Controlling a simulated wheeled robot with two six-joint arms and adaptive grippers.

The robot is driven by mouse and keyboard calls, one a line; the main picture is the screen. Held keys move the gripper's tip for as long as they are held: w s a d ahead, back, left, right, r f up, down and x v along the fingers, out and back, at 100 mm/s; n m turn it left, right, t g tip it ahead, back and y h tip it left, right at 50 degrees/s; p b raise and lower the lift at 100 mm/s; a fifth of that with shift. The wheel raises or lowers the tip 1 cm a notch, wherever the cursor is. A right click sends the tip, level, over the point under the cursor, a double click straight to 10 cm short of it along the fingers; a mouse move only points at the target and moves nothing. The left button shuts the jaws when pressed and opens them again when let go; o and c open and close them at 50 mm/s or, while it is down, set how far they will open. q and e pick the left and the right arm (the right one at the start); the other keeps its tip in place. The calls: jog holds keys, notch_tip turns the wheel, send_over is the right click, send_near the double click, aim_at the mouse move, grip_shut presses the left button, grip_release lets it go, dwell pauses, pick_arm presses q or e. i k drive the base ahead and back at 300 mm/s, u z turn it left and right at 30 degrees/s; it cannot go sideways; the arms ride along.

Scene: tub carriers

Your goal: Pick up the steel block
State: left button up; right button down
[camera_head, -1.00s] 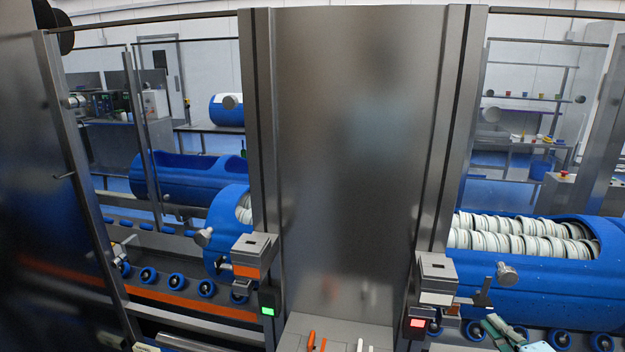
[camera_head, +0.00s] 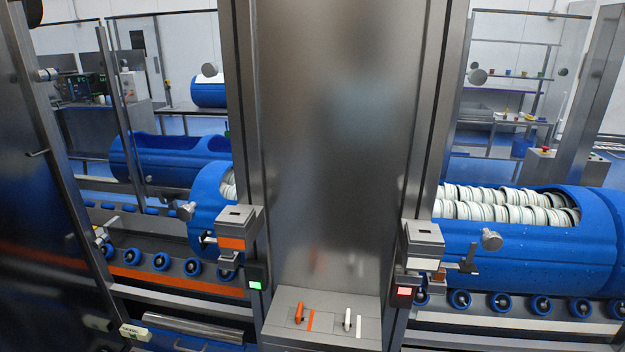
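Two grey steel block-like boxes, each with a dark slot on top, are mounted low on the central frame. The left steel box (camera_head: 240,216) has an orange band on its front, and the right steel box (camera_head: 424,233) has a white band. I cannot tell which, if either, is the steel block. Neither of my grippers is in view.
A tall steel panel (camera_head: 335,140) fills the middle. Below it, a sloped console (camera_head: 325,318) carries an orange lever (camera_head: 300,312) and a white lever (camera_head: 347,318). Blue tubs (camera_head: 530,255) stand on rollers at both sides; the right one holds white discs.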

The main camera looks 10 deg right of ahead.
aim_at(439, 276)
jog(key=k, duration=0.5)
jog(key=z, duration=2.9)
jog(key=i, duration=2)
jog(key=u, duration=2.2)
